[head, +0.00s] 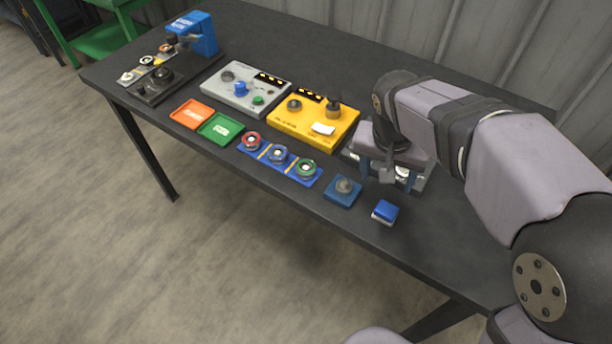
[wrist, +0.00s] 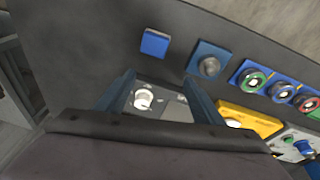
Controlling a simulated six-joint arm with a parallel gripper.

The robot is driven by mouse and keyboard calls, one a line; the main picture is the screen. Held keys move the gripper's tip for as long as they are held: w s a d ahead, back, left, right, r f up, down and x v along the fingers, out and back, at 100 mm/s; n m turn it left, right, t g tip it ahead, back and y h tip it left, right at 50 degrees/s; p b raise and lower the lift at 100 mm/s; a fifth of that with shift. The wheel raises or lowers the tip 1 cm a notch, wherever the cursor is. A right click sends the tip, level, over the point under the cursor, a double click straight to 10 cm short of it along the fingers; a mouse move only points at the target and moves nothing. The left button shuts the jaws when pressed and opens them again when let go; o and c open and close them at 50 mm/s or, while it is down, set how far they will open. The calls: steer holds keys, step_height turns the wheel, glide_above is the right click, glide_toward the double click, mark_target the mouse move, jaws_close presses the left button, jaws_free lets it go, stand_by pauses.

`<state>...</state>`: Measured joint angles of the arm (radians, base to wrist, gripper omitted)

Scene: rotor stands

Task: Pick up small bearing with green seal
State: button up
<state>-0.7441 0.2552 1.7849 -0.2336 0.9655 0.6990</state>
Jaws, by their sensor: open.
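The small bearing with the green seal (head: 305,168) sits at the right end of a blue rack (head: 268,165) near the front edge of the table. It also shows in the wrist view (wrist: 253,79), to the right of my fingers. The rack also holds a red-sealed bearing (head: 252,141) and a blue-sealed bearing (head: 278,154). My gripper (head: 390,178) is open and empty, to the right of the rack. In the wrist view its two blue fingers (wrist: 160,95) stand apart above a grey plate with a white round part (wrist: 143,98).
A blue block with a grey knob (head: 343,188) and a small blue-topped box (head: 385,211) stand near the front edge. A yellow stand (head: 312,122) and a grey stand (head: 246,90) are behind the rack. Orange (head: 192,113) and green (head: 221,128) trays lie left.

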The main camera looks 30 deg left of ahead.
steer(key=shift+t+y, duration=0.3)
steer(key=shift+t, duration=0.2)
steer(key=a, duration=0.3)
steer(key=s+a+b, duration=0.1)
steer(key=a, duration=0.3)
steer(key=s+a, duration=0.1)
steer(key=a, duration=0.2)
steer(key=shift+s+a+b, duration=0.15)
steer(key=shift+a+b, duration=0.15)
steer(key=shift+a, duration=0.05)
steer(key=b, duration=0.1)
glide_toward(306, 166)
steer(key=shift+t+y, duration=0.3)
steer(key=shift+s+d+p+x, duration=0.2)
steer(key=shift+p+x, duration=0.2)
steer(key=shift+x, duration=1.4)
steer(key=shift+s+d+p+x, duration=0.15)
steer(key=shift+p+x, duration=0.25)
steer(key=shift+x, duration=1.4)
steer(key=shift+w+f, duration=0.1)
steer(key=shift+f, duration=0.05)
steer(key=c, duration=1.2)
